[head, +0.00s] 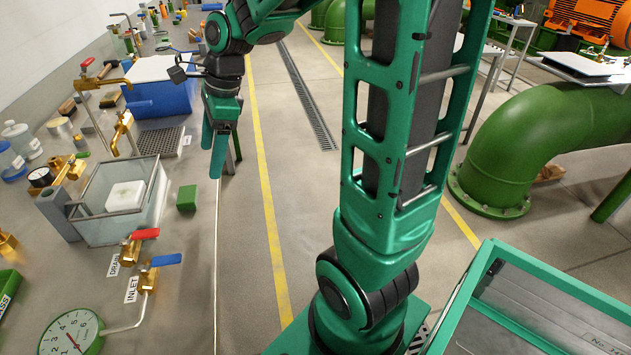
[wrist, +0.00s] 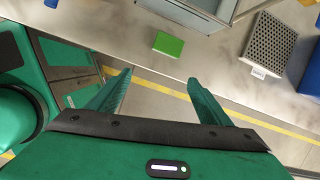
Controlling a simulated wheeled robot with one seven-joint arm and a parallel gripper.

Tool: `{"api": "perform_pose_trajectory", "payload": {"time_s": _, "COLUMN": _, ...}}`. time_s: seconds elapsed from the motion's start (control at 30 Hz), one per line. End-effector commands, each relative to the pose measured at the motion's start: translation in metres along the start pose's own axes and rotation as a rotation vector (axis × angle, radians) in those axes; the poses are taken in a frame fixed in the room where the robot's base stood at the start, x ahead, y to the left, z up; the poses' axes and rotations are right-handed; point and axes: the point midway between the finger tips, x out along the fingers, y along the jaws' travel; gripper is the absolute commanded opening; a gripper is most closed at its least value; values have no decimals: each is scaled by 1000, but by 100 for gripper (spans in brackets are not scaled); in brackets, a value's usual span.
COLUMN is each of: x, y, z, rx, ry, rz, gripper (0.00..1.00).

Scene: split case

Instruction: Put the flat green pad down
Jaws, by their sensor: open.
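The flat green pad (head: 187,198) lies on the steel bench top, just right of the clear tank and close to the bench's edge. It also shows in the wrist view (wrist: 168,45), lying flat beyond my fingertips. My gripper (head: 216,160) hangs past the bench edge, above the floor side, apart from the pad. In the wrist view its two green fingers (wrist: 160,78) are spread with nothing between them.
The clear tank (head: 80,212) holding a white block stands left of the pad. Brass valves with a red handle (head: 146,234) and a blue handle (head: 166,260) stand nearer. A grey perforated plate (head: 160,142) and a blue box (head: 160,97) lie farther back. Bare bench surrounds the pad's right side.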

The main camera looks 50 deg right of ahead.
Motion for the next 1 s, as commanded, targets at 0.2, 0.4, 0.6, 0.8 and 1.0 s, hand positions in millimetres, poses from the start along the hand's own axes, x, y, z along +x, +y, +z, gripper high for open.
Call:
{"api": "perform_pose_trajectory", "payload": {"time_s": 0.2, "x": -21, "y": 38, "z": -57, "rx": -361, "ry": 106, "rz": 14, "gripper": 72}}
{"api": "perform_pose_trajectory", "payload": {"time_s": 0.4, "x": -36, "y": 80, "z": -105, "rx": -690, "ry": 176, "rz": 78, "gripper": 72}}
{"api": "perform_pose_trajectory", "payload": {"time_s": 0.6, "x": -48, "y": 129, "z": -148, "rx": -1010, "ry": 203, "rz": 173, "gripper": 72}}
{"api": "perform_pose_trajectory", "payload": {"time_s": 0.8, "x": -54, "y": 171, "z": -177, "rx": -1266, "ry": 189, "rz": 259, "gripper": 72}}
{"api": "perform_pose_trajectory", "payload": {"time_s": 1.0, "x": -54, "y": 191, "z": -186, "rx": -1385, "ry": 170, "rz": 299, "gripper": 72}}
